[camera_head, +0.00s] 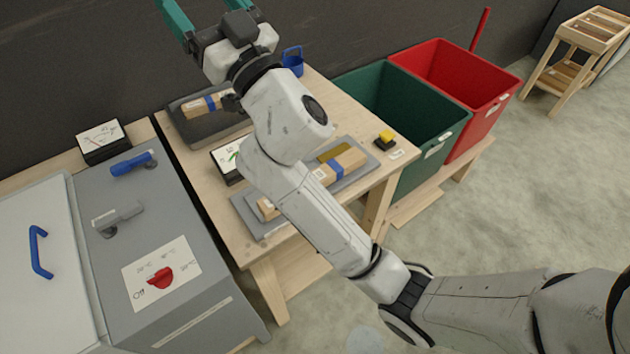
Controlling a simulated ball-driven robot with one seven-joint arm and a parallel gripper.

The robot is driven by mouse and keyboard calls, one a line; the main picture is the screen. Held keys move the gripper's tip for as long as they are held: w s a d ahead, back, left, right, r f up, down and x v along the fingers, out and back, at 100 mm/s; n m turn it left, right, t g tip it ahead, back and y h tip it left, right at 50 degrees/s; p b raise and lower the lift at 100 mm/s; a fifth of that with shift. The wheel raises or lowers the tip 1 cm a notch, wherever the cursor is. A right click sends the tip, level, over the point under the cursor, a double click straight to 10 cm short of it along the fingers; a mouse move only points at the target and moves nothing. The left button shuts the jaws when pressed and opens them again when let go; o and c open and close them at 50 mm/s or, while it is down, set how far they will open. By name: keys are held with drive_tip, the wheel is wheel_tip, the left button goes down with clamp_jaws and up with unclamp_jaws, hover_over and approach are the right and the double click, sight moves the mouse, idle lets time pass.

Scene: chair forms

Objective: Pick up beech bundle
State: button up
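A pale wood bundle (349,158) with a blue band and a white label lies on a grey plate (368,172) on the wooden table; my arm crosses in front of it. A piece of similar wood (266,207) shows on the other side of my arm; I cannot tell if it is the same bundle. A second wood bundle (195,107) with a blue band lies in a dark grey tray (184,132) at the table's back left. I cannot tell which is beech. My gripper (207,8) is raised at the top edge, its teal fingers apart and their tips cut off.
A green bin (425,125) and a red bin (480,90) stand right of the table. A yellow-topped button (385,138) and a dial meter (226,162) sit on the table, with a blue holder (292,60) behind. A grey cabinet (110,255) stands left.

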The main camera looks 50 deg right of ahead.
drive_tip(key=a+r+n+g+y, duration=0.2)
drive_tip(key=a+n+g+y, duration=0.1)
drive_tip(key=a+n+y, duration=0.45)
drive_tip(key=a+r+n+g+y, duration=0.2)
drive_tip(key=a+n+g+y, duration=0.15)
drive_tip(key=n+y, duration=0.6)
drive_tip(key=a+f+n+g+b, duration=0.1)
drive_tip(key=a+f+n+g, duration=0.4)
drive_tip(key=f+g, duration=0.5)
drive_tip(key=s+d+f+m+g+h+b, duration=0.1)
drive_tip(key=d+f+g+h, duration=0.1)
drive_tip(key=d+f+h, duration=0.45)
drive_tip(key=s+d+f+m+g+h, duration=0.15)
drive_tip(key=d+f, duration=0.25)
drive_tip(key=f, duration=0.6)
drive_tip(key=s+d+f+m+g+h, duration=0.1)
drive_tip(key=s+d+f+h, duration=0.1)
drive_tip(key=d+f, duration=0.2)
drive_tip(key=s+d+f+m+g+h, duration=0.1)
drive_tip(key=s+d+f+g+h, duration=0.1)
drive_tip(key=d, duration=0.5)
drive_tip(key=s+d+f+m+g+h, duration=0.1)
drive_tip(key=s+d+f+m+h, duration=0.1)
drive_tip(key=d+f, duration=0.4)
drive_tip(key=shift+s+d+g+h, duration=0.15)
drive_tip(key=shift+s+g+h, duration=0.25)
drive_tip(key=shift+h, duration=0.5)
drive_tip(key=shift+d+f+p, duration=0.1)
drive_tip(key=shift+f+p, duration=0.75)
drive_tip(key=shift+f, duration=2.2)
